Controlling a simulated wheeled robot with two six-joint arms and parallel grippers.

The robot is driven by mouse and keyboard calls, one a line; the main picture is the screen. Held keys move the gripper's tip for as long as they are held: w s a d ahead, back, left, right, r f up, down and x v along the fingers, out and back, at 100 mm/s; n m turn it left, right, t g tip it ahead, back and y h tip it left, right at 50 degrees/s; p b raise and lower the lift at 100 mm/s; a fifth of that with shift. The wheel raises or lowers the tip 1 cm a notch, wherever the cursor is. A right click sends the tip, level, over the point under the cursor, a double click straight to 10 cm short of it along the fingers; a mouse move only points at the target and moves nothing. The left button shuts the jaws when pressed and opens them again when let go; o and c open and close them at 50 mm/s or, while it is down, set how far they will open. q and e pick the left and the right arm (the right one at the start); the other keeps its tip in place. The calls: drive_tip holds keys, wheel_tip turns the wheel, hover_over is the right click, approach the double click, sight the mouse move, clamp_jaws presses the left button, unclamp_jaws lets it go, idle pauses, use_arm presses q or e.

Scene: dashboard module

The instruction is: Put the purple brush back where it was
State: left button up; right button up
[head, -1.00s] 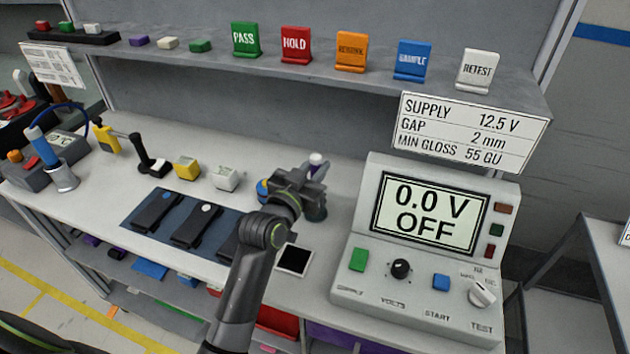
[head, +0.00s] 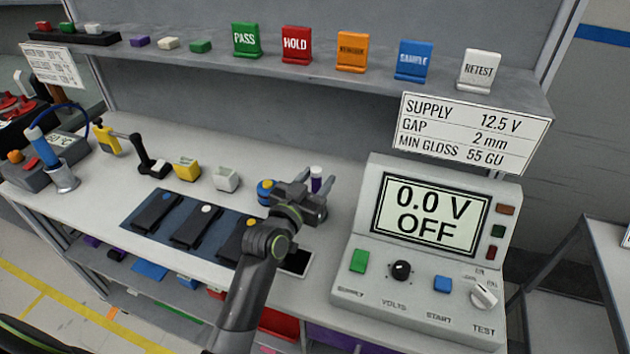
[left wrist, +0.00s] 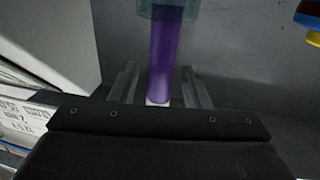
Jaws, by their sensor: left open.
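The purple brush (head: 316,184) stands upright with its white end up, behind the test unit's left side. In the left wrist view its purple handle (left wrist: 165,58) runs into a teal translucent holder (left wrist: 168,12), with the white end toward my gripper. My left gripper (head: 317,182) is open, with one finger on each side of the brush; the fingers (left wrist: 160,88) stand apart from the handle in the left wrist view. The holder is mostly hidden behind the gripper in the head view. My right gripper is not in view.
The test unit (head: 420,255) stands close on the right. A round blue and yellow thing (head: 265,187) sits just left of the gripper. A blue mat (head: 170,232) with black parts and a white block (head: 227,178) lie farther left. The shelf (head: 330,75) runs above.

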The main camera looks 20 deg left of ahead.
use_arm(q)
drive_tip(key=shift+r, duration=0.15)
drive_tip(key=s+a+b, duration=0.2)
drive_tip(key=s, duration=0.9)
drive_tip(key=shift+s+a, duration=0.15)
drive_tip(key=shift+s, duration=0.25)
